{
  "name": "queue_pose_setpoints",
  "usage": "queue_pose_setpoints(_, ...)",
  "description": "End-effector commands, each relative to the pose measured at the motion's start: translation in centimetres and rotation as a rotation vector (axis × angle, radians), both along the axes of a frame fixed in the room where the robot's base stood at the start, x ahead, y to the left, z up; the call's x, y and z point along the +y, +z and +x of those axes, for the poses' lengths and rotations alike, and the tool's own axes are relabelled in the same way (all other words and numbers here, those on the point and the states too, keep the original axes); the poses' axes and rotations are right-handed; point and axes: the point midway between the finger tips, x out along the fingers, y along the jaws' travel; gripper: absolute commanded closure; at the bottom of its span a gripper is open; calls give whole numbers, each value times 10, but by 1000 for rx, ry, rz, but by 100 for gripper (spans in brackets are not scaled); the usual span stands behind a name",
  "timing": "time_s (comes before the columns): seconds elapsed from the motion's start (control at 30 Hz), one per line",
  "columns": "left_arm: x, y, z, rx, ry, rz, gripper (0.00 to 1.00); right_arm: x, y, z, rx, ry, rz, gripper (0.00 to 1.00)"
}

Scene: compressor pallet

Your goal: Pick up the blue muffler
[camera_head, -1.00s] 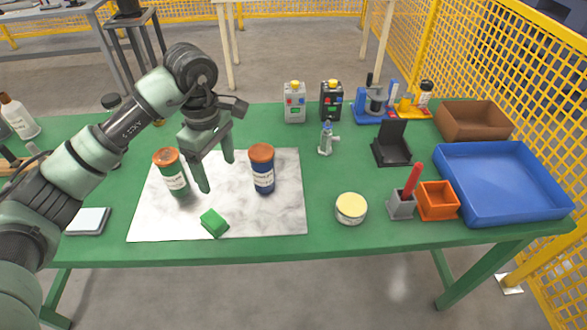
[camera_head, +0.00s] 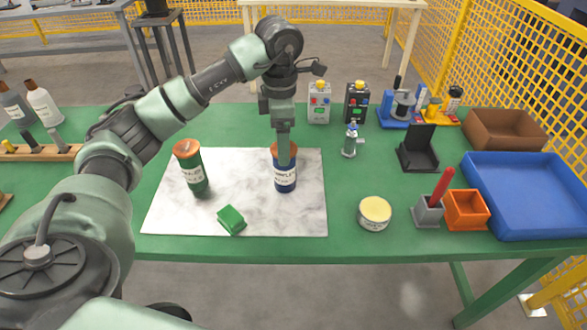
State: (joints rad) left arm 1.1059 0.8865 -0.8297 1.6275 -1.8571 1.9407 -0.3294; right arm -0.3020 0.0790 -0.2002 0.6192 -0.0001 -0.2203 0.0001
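The blue muffler (camera_head: 285,180), a dark blue cylinder with an orange-brown cap and white label, stands upright on the marbled white sheet (camera_head: 255,218). My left gripper (camera_head: 284,158) points down over it, seen edge-on. One finger shows in front of the muffler's cap; the other finger is hidden. I cannot tell whether the fingers touch the muffler. A green muffler (camera_head: 193,172) with a similar cap stands upright to the left. My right gripper is not in view.
A green block (camera_head: 231,220) lies near the sheet's front edge. To the right are a round tin (camera_head: 374,213), a grey holder with a red stick (camera_head: 429,211), an orange box (camera_head: 466,210) and a blue tray (camera_head: 530,231). Two control boxes (camera_head: 319,103) stand behind.

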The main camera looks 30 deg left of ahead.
Motion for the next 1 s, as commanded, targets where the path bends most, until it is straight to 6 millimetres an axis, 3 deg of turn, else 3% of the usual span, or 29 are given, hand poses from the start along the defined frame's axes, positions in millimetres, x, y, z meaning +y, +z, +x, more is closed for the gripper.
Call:
queue_pose_setpoints(0.43,-5,-59,0,4,-4,1,24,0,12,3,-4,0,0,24)
queue_pose_setpoints(0.77,-5,-67,1,1,-4,0,24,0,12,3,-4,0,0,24)
queue_pose_setpoints(1.0,-5,-66,1,1,-4,0,91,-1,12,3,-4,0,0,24)
